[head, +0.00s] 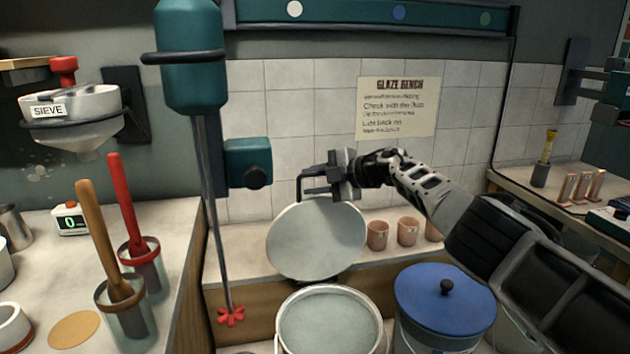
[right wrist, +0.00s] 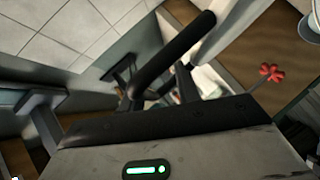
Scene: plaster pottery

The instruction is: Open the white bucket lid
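The white bucket (head: 330,322) stands at the bottom middle of the head view, its mouth uncovered and pale grey-green content showing inside. Its round pale lid (head: 315,243) stands tilted up behind the rim, with a broad flat face towards me. My right gripper (head: 303,186) is at the lid's top edge, its dark fingers pointing left with a gap between them. My left gripper is not in view.
A blue-lidded bucket (head: 445,300) stands right of the white one. A mixer shaft with a red impeller (head: 231,316) hangs to the left. Small clay cups (head: 407,231) line the ledge behind. A tiled wall (head: 290,100) is close behind my gripper.

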